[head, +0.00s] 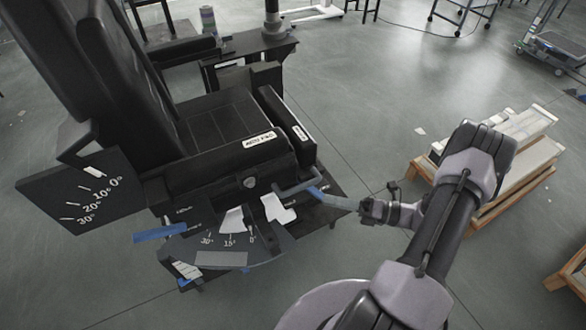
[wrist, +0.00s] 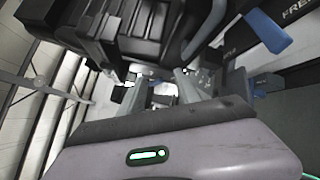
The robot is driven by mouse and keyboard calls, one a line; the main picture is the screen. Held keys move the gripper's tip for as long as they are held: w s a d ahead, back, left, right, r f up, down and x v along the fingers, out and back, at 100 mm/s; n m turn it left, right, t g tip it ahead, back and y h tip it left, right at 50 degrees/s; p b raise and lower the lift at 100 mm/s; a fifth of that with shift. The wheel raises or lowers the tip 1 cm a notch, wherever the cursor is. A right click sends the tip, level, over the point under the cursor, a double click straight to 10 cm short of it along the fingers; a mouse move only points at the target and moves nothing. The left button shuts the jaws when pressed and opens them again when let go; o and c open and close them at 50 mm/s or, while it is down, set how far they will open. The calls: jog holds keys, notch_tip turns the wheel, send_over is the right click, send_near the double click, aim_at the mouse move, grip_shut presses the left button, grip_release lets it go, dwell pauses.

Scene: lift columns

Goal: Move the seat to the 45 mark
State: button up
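The black seat (head: 222,125) stands at left with its tall backrest behind it. Below its front is a curved dark scale (head: 228,243) reading 30, 15 and 0; I cannot read a 45 there. A second plate (head: 85,192) at the seat's left side reads 0 to 30. A bent grey lever with a blue end (head: 316,193) juts from the seat's front right; a blue grip (wrist: 268,31) shows at upper right in the wrist view.
Another blue handle (head: 160,233) sticks out at the scale's left. A wooden pallet (head: 500,165) with pale boards stands right of my arm. A small black table (head: 260,42) is behind the seat. Grey floor (head: 350,95) is open between seat and pallet.

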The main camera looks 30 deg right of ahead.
aim_at(302, 189)
jog(key=s+d+f+m+t+h, duration=0.4)
jog(key=f+m+t+h, duration=0.15)
jog(key=f+m, duration=0.4)
jog(key=shift+t, duration=0.45)
jog(key=b+x, duration=0.1)
jog(key=x, duration=0.5)
jog(key=b+x, duration=0.1)
jog(key=x, duration=0.4)
jog(key=b+x, duration=0.1)
jog(key=x, duration=0.5)
jog(key=shift+w+a+r, duration=0.2)
jog(key=shift+a+r, duration=0.15)
grip_shut()
